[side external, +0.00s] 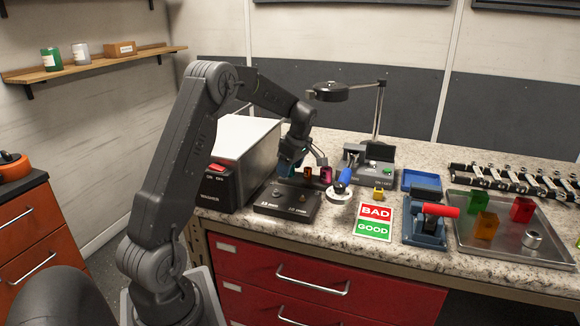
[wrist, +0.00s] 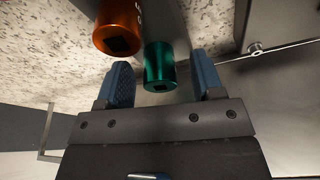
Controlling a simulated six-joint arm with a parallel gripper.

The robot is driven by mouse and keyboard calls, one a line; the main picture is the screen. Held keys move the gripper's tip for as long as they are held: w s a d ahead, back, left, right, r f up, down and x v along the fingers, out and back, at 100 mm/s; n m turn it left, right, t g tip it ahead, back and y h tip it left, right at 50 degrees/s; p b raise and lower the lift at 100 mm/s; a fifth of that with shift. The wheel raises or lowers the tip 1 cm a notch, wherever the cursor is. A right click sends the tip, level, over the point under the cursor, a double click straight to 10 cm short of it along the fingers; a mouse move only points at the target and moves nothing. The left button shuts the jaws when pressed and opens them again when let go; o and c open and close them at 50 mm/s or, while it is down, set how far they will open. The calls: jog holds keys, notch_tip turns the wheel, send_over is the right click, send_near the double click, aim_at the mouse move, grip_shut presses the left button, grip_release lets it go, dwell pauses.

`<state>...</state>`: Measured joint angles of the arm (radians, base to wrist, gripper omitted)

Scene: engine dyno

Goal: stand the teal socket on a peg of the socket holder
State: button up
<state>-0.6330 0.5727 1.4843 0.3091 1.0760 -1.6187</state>
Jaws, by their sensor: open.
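The teal socket (wrist: 160,66) is in the wrist view between my gripper's two blue fingers, with gaps showing on both sides. My gripper (wrist: 162,78) is open around it and does not grip it. In the side view my gripper (side external: 290,168) points down beside the row of sockets, and the teal socket cannot be made out clearly behind the fingers. A dark block with small upright pegs and white size labels, apparently the socket holder (side external: 287,208), lies in front of my gripper. I see no socket on its visible pegs.
An orange socket (wrist: 118,27) stands close beside the teal one, near the left finger. A magenta socket (side external: 326,174) stands to the right. The washer box (side external: 232,165) is close on the left.

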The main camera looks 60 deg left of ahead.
jog(key=v, duration=1.4)
jog(key=s+d+r+m+t, duration=0.25)
jog(key=d+m, duration=0.25)
jog(key=d, duration=0.4)
jog(key=s+d+f+m+t+h, duration=0.1)
jog(key=s+d+m+t, duration=0.1)
jog(key=s+d+m, duration=0.7)
jog(key=s+d+f+m+t+h, duration=0.1)
jog(key=s+d+f+m+t, duration=0.1)
jog(key=s+d+m, duration=0.7)
jog(key=d+m, duration=0.1)
jog(key=d, duration=0.2)
jog(key=shift+s+d+f+t+h, duration=0.25)
jog(key=shift+s+f+t+h, duration=0.05)
jog(key=shift+t+h, duration=0.1)
